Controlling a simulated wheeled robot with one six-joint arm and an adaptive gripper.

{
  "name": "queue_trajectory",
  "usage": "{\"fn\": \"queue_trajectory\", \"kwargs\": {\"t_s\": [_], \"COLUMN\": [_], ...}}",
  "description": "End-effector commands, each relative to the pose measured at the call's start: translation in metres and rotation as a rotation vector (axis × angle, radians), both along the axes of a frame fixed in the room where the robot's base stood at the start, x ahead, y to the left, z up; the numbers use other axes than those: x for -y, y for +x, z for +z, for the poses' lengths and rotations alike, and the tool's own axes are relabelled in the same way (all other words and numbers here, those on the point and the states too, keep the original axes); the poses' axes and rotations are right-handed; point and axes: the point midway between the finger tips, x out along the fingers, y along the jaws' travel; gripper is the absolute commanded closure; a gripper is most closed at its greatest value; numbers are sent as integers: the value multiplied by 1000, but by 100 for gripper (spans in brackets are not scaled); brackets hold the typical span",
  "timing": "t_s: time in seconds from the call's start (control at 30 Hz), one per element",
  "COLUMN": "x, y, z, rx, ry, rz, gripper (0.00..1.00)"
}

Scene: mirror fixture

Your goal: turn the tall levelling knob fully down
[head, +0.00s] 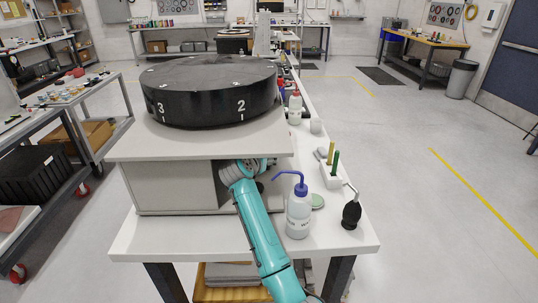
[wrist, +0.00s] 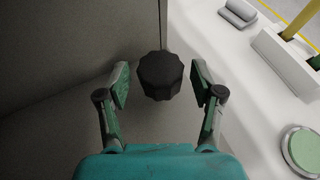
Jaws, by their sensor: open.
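A black fluted knob (wrist: 160,76) shows in the wrist view, seen end-on. My gripper (wrist: 160,84) is open, with one finger on each side of the knob. Gaps show between the knob and both fingers. From this angle I cannot tell how tall the knob is or how far it is turned. In the head view my arm reaches under the overhanging top plate (head: 203,145) of the grey fixture (head: 172,185). The knob and fingertips cannot be made out there. A thick black disc (head: 209,92) marked 3 and 2 lies on the plate.
A wash bottle (head: 299,213) with a blue spout stands just right of my arm. A black blower bulb (head: 351,213), a green-lidded dish (head: 317,201) and a white holder (head: 331,176) stand farther right on the white bench (head: 340,242). A grey wall (wrist: 75,50) rises left of the knob.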

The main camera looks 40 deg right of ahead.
Motion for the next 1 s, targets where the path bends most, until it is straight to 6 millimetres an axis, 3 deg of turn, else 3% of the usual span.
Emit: {"fn": "queue_trajectory", "kwargs": {"t_s": [0.1,0.3,0.67,0.77,0.9,1.0], "x": [17,31,35,35,35,35], "y": [10,20,22,22,22,22], "z": [-2,-9,-12,-12,-12,-12], "rx": [-2,-1,-1,-1,-1,-1], "ry": [1,1,1,1,1,1], "rz": [-2,0,0,0,0,-1], "gripper": [34,34,34,54,88,88]}}
